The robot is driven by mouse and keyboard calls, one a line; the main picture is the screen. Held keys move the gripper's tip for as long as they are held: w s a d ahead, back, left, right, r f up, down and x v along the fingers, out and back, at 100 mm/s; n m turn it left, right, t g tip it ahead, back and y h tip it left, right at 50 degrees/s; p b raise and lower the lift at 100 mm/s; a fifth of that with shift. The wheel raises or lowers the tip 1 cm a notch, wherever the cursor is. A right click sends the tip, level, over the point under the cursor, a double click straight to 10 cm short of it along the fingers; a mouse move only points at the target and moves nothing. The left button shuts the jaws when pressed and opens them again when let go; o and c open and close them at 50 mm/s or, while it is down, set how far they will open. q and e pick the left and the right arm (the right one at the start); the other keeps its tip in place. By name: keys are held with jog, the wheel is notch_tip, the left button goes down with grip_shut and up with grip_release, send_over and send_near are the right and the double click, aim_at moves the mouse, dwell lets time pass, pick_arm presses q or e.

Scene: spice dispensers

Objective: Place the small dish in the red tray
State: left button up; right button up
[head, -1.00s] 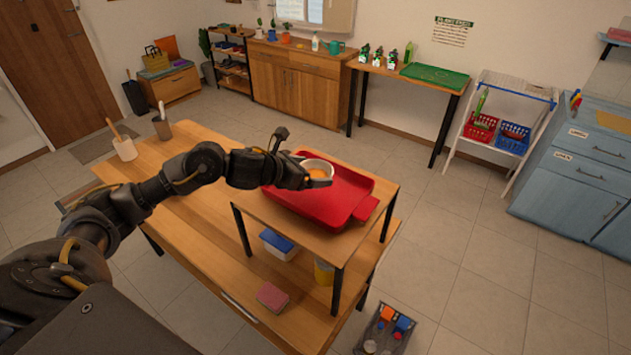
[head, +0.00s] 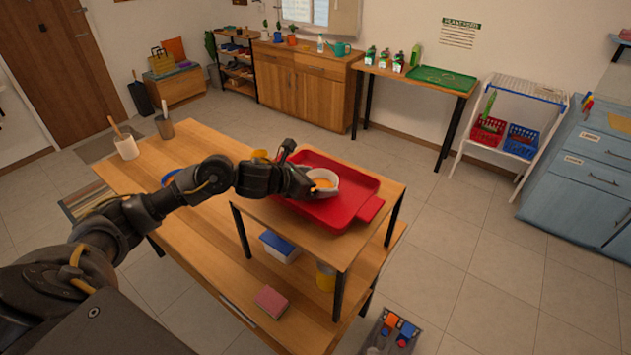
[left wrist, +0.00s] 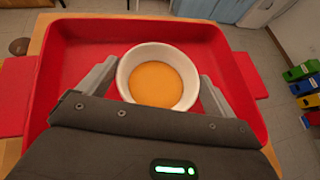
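The small dish (head: 323,184) is a white round bowl with orange contents. It is upright inside the outline of the red tray (head: 352,207), low over or on its floor; I cannot tell whether it touches. In the left wrist view the dish (left wrist: 157,76) sits between the two fingers of my left gripper (left wrist: 158,80), one against each side, and the tray (left wrist: 75,50) surrounds it. My left gripper also shows in the head view (head: 308,185), reaching over the tray's left edge. My right gripper is not in view.
The tray stands on a raised wooden shelf (head: 270,218) of the table. Below are a blue-lidded box (head: 280,246) and a pink block (head: 271,301). Utensil holders (head: 126,147) stand at the table's far left. A blue item (head: 170,177) is partly hidden behind my left arm.

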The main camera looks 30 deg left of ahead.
pick_arm(q)
jog(key=shift+o, duration=0.6)
jog(key=shift+r, duration=0.25)
jog(key=shift+s+a, duration=0.15)
jog(key=shift+s, duration=0.15)
jog(key=b+v, duration=0.3)
jog(key=v, duration=0.8)
jog(key=shift+s, duration=0.15)
